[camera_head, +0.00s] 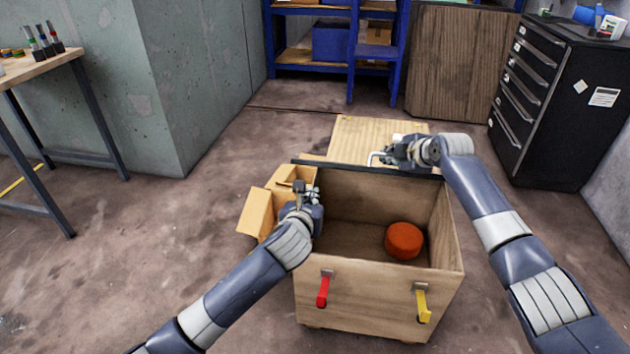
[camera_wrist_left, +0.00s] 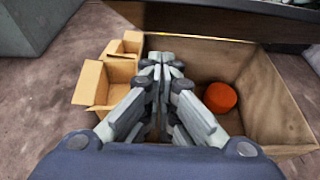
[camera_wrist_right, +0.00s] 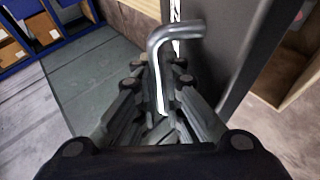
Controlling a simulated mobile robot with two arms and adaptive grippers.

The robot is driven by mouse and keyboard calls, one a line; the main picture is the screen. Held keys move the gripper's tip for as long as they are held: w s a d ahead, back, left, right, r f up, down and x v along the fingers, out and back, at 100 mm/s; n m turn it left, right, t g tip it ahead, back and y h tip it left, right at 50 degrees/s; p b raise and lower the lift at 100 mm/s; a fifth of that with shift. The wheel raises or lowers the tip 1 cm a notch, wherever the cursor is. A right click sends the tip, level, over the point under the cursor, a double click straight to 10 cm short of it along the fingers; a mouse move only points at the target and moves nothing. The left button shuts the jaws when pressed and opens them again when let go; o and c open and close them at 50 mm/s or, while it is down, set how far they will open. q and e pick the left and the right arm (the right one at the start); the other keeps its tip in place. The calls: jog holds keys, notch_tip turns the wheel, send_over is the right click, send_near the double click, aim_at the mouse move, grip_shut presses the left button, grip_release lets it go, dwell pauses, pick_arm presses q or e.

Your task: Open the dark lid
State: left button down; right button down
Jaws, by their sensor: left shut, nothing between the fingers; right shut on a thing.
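The dark lid (camera_head: 350,168) stands raised at the back edge of the wooden box (camera_head: 365,300), seen nearly edge-on. In the right wrist view it is a dark upright panel (camera_wrist_right: 215,45). My right gripper (camera_head: 388,156) is shut on the lid's bent metal handle (camera_wrist_right: 165,70), on the far side of the lid. The box is open, and a round orange-red object (camera_head: 404,241) lies inside on the right. It also shows in the left wrist view (camera_wrist_left: 220,97). My left gripper (camera_head: 301,190) is shut and empty over the box's left side.
An open cardboard box (camera_head: 257,212) stands left of the wooden box. The front has a red latch (camera_head: 323,290) and a yellow latch (camera_head: 423,305). A light wooden surface (camera_head: 375,128) lies behind. A black drawer cabinet (camera_head: 545,105) stands right, blue shelves (camera_head: 350,75) behind.

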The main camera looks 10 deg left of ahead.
jog(key=shift+r, duration=0.15)
pick_arm(q)
jog(key=shift+w+r, duration=0.4)
jog(key=shift+w, duration=0.3)
jog(key=shift+w+r, duration=0.45)
jog(key=shift+w, duration=0.3)
jog(key=shift+w+r, duration=0.4)
jog(key=shift+w, duration=0.3)
